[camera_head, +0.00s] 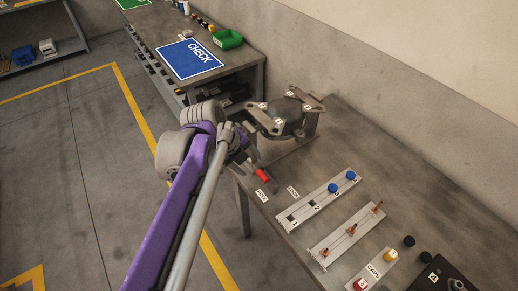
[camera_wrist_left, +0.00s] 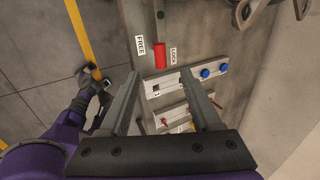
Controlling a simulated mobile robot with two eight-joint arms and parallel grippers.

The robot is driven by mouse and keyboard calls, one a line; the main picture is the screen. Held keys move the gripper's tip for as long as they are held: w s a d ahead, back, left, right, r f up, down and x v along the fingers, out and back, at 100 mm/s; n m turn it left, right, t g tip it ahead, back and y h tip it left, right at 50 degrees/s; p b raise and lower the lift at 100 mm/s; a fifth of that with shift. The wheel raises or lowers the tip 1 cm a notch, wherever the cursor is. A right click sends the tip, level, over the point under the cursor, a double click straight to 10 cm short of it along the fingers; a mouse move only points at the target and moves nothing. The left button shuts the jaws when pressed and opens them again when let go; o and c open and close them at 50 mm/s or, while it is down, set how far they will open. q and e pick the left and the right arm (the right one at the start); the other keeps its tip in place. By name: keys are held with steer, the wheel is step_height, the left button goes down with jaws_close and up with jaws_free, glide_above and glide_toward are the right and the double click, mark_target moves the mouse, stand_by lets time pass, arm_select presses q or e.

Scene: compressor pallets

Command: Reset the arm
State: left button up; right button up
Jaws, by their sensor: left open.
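My left gripper (camera_head: 246,158) is at the end of the purple arm in the head view, just left of the compressor and near the red lever. In the left wrist view its two fingers (camera_wrist_left: 160,84) are wide apart with nothing between the tips. The red lever handle (camera_head: 262,175) lies on the bench by the FREE and LOCK labels; it also shows in the left wrist view (camera_wrist_left: 160,56), beyond the fingers. The dark compressor (camera_head: 287,118) sits in a grey fixture. Another purple arm with a dark gripper (camera_wrist_left: 92,78), apparently my right, shows at the left of the wrist view; its jaws are unclear.
The grey bench (camera_head: 375,155) holds a rack with blue knobs (camera_head: 318,200), a rack with orange pins (camera_head: 345,238) and several caps. A farther bench carries a blue CHECK mat (camera_head: 188,60) and a green bin (camera_head: 228,39). Open floor lies left.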

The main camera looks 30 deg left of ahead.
arm_select(q)
steer(key=s+d+f+n+y, duration=0.1)
steer(key=s+d+f+n, duration=0.3)
steer(key=n, duration=0.7)
steer(key=s+d+f+n+t+y, duration=0.1)
steer(key=s+d+f+n, duration=0.3)
steer(key=n, duration=0.7)
steer(key=shift+d+f+n, duration=0.3)
steer(key=shift+d+f, duration=0.2)
steer(key=shift+d, duration=0.8)
steer(key=shift+s, duration=0.1)
